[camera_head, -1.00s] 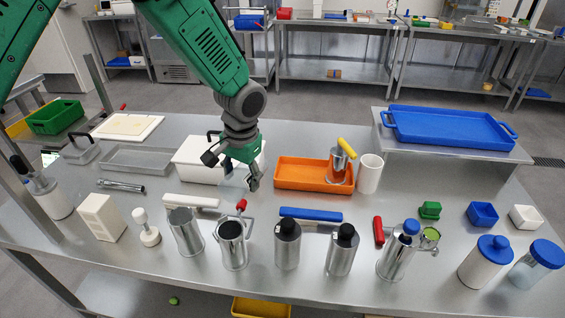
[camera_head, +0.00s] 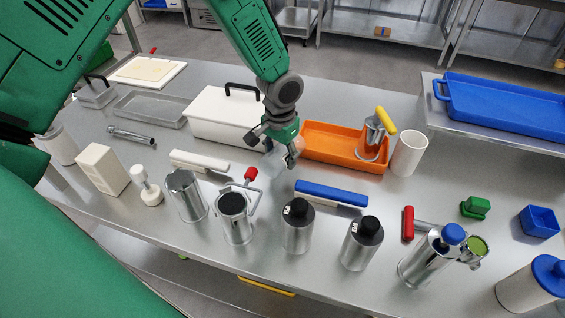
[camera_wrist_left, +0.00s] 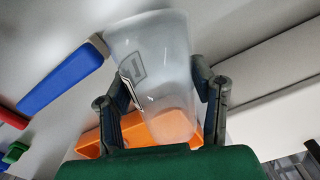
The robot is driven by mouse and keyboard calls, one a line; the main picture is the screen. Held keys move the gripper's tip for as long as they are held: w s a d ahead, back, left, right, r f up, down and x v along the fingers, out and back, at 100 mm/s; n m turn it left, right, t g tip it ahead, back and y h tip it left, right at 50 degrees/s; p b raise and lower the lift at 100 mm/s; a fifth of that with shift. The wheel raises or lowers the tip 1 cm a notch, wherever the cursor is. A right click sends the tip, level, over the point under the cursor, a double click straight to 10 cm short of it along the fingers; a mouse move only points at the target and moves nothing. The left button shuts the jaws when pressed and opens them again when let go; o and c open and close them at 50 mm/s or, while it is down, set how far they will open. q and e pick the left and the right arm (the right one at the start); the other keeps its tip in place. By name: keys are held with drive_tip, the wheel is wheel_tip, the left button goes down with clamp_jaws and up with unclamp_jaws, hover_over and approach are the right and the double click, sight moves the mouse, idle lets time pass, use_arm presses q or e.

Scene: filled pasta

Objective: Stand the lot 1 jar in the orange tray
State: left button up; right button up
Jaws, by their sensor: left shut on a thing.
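My left gripper (camera_head: 287,158) is shut on a translucent, frosted jar (camera_wrist_left: 155,65). The wrist view shows the jar between the two fingers, with a square dark-outlined label whose mark I cannot read clearly. In the head view the jar (camera_head: 277,165) is faint, partly behind the gripper, in front of the white box and by the tray's left end. The orange tray (camera_head: 325,146) lies behind and right of the gripper, and also shows below the jar in the wrist view (camera_wrist_left: 88,143). My right gripper is not in view.
A metal jug with a yellow handle (camera_head: 372,138) stands in the tray's right part; the tray's left part is bare. A white cup (camera_head: 409,154) stands right of the tray, a lidded white box (camera_head: 225,115) left.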

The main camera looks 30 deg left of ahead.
use_arm(q)
wheel_tip(320, 180, down, 3)
drive_tip(key=shift+f, duration=0.2)
drive_tip(key=shift+d, duration=0.1)
drive_tip(key=shift+f, duration=0.1)
drive_tip(key=o, duration=1.2)
drive_tip(key=shift+o, duration=0.2)
